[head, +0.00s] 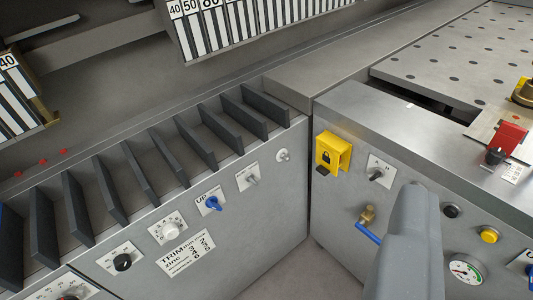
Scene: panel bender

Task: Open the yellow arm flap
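The yellow flap (328,150) with a black padlock sign sits on the grey front panel, just right of the cabinet corner, in the middle of the head view. It looks like a small box standing off the panel, with a dark piece at its lower left edge. I cannot tell for sure whether it is shut. A smooth grey rounded part, likely my gripper (408,235), rises from the bottom edge, below and right of the flap and apart from it. Its fingers cannot be made out, and it hides part of the panel.
Right of the flap is a black selector knob (377,173); below is a brass valve with a blue lever (369,233). A yellow button (489,235) and a gauge (465,272) lie further right. A red switch (512,136) stands on top. Dark fins (220,126) line the left cabinet.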

